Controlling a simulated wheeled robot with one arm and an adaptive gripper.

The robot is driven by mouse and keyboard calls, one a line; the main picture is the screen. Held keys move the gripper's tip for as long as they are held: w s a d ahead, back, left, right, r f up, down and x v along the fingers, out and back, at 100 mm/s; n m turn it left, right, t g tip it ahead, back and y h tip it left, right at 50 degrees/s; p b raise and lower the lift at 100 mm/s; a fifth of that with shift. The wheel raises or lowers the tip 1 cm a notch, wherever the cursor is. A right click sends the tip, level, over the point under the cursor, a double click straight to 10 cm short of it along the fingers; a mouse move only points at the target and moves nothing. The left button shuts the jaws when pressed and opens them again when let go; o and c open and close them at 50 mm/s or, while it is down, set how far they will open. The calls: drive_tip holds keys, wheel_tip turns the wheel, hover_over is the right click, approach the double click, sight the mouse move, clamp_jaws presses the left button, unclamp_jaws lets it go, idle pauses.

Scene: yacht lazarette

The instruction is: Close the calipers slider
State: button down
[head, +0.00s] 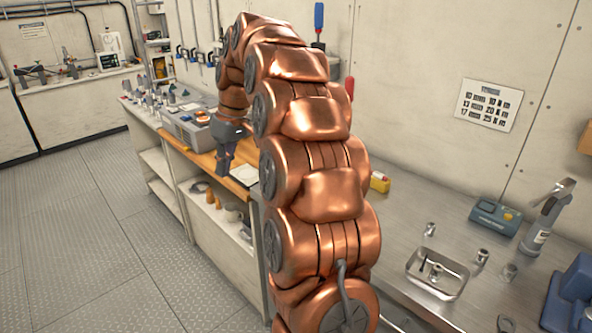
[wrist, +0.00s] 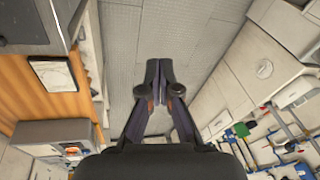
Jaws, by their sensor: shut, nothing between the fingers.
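My gripper (head: 223,172) points downward at the front edge of the wooden bench top in the head view. In the wrist view my gripper (wrist: 160,72) has its dark fingertips together, with nothing seen between them. I cannot make out the calipers or their slider in either view. A white sheet or pad (head: 244,175) lies on the wooden bench top, just right of my gripper. It also shows in the wrist view (wrist: 53,73), at the left, apart from the fingers. My arm hides part of the bench in the head view.
A grey box (head: 190,126) stands on the wooden bench top (head: 206,161). A metal tray (head: 437,287) with small metal parts, a blue-grey device (head: 495,217) and a yellow item (head: 380,182) sit on the steel counter. The plate floor (head: 85,230) at left is clear.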

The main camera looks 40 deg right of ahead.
drive_tip(key=w+d+f+t+h+b, duration=0.1)
drive_tip(key=w+d+f, duration=0.1)
drive_tip(key=d, duration=1.1)
drive_tip(key=w+d+f+t, duration=0.1)
drive_tip(key=d+f, duration=0.1)
drive_tip(key=d, duration=1.1)
drive_tip(key=shift+n, duration=0.4)
drive_tip(key=shift+d+x, duration=0.15)
drive_tip(key=shift+x, duration=2.15)
drive_tip(key=shift+d+x, duration=0.15)
drive_tip(key=shift+x, duration=2.15)
drive_tip(key=shift+w+f, duration=0.15)
drive_tip(key=shift+f, duration=0.2)
drive_tip(key=shift+s+d+r+h, duration=0.1)
drive_tip(key=shift+s+d+h, duration=0.05)
drive_tip(key=shift+s, duration=0.3)
drive_tip(key=shift+s+d+r+h, duration=0.1)
drive_tip(key=shift+s+d+h, duration=0.05)
drive_tip(key=shift+s, duration=0.25)
drive_tip(key=shift+s+d+f+p, duration=0.15)
drive_tip(key=shift+s+p, duration=0.1)
drive_tip(key=shift+s, duration=0.25)
drive_tip(key=shift+s+d+p, duration=0.15)
drive_tip(key=shift+s+p, duration=0.05)
drive_tip(key=shift+s, duration=0.25)
